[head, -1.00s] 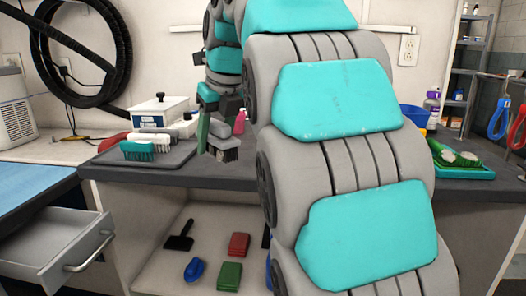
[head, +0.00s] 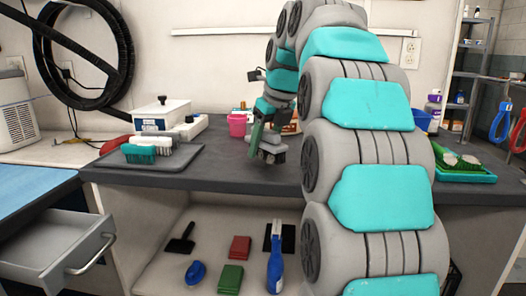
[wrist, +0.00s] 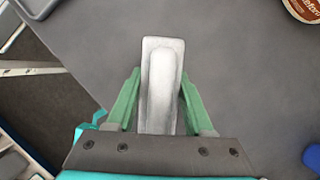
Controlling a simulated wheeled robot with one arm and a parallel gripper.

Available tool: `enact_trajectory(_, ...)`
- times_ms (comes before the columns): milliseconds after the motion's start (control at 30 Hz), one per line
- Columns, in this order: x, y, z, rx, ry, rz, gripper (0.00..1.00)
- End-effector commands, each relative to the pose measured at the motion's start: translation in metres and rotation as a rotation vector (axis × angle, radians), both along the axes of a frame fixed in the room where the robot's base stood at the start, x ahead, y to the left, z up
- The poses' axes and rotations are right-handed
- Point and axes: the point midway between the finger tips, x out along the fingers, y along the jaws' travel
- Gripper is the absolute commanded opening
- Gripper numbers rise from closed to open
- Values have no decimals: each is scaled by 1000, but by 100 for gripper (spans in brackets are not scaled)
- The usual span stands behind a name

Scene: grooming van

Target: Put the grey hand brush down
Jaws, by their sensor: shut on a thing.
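My gripper (head: 264,146) is above the dark grey counter (head: 217,180), right of the tray with brushes. In the wrist view my gripper (wrist: 157,105) has its green fingers on both sides of the grey hand brush (wrist: 162,75) and is shut on it. In the head view the grey hand brush (head: 268,155) hangs under the fingers with dark bristles down, close to the counter top. I cannot tell whether the bristles touch the counter. The bristles are hidden in the wrist view.
A dark tray (head: 185,158) with a teal brush (head: 139,153) lies to the left. A pink cup (head: 238,125) stands behind. A green tray (head: 470,174) with brushes is at the right. An open drawer (head: 65,250) juts out at lower left.

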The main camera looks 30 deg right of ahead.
Motion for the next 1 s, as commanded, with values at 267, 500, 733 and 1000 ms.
enact_trajectory(267,0,0,-13,-1,-1,0,0)
enact_trajectory(500,-1,0,-15,0,0,0,0)
enact_trajectory(733,-1,1,-24,3,8,1,0)
enact_trajectory(1000,-1,1,-26,4,15,1,82)
